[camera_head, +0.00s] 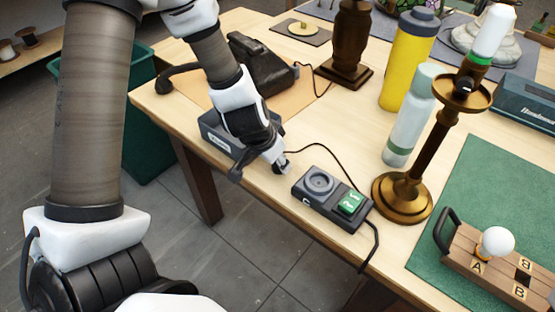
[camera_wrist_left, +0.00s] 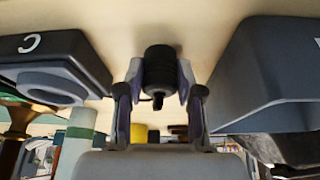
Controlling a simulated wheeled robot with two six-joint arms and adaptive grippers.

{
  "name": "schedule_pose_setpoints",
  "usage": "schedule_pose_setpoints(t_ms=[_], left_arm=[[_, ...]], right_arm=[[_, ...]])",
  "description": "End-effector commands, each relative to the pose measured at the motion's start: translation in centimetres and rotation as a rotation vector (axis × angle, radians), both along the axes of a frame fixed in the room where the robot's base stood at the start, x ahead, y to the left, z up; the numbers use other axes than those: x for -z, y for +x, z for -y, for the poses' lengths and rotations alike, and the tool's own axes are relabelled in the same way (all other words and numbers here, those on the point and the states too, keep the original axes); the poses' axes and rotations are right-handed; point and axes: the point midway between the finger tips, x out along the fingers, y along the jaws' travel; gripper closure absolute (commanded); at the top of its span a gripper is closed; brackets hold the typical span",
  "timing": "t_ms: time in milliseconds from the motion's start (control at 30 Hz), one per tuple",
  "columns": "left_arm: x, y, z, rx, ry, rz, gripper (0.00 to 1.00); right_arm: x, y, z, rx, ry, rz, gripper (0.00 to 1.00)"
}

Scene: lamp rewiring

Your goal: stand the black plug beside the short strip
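The black plug (camera_wrist_left: 160,72) shows in the left wrist view between the two finger pads of my left gripper (camera_wrist_left: 161,82), which appear to touch it on both sides. A dark pin or tip points toward the camera. In the head view my left gripper (camera_head: 279,163) is low by the table's front edge, just left of the short strip, and its fingers mostly hide the plug. My right gripper is not in view.
A grey labelled box (camera_head: 218,138) stands left of my left gripper. A brass candlestick lamp (camera_head: 404,198) stands right of the strip, with a pale bottle (camera_head: 408,125) behind. A black cord runs behind the strip. A green mat (camera_head: 490,190) lies at right.

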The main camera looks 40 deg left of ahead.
Motion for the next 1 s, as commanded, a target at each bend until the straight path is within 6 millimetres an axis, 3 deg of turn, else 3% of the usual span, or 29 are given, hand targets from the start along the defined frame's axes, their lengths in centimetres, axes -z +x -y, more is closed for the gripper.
schedule_pose_setpoints(t_ms=[33, 67, 433, 567, 800, 1000], left_arm=[[0.0, 0.0, 0.0, 0.0, 0.0, -0.001, 0.47], [0.0, 0.0, 0.0, 0.0, 0.0, -0.001, 0.39], [-0.7, 0.0, 0.0, 0.001, 0.0, 0.001, 0.39], [-3.2, -0.7, -0.1, -0.002, -0.002, 0.002, 0.39], [-9.3, -3.1, -0.5, -0.002, -0.003, 0.001, 0.39], [-11.7, -4.4, -0.7, 0.0, -0.001, 0.0, 0.39]], right_arm=[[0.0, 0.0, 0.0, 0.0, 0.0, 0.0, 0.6], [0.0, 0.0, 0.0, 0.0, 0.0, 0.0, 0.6], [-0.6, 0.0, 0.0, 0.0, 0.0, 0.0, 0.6], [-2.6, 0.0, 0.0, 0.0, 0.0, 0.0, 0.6], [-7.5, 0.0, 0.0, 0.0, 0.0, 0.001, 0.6], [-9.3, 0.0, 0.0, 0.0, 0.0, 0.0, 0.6]])
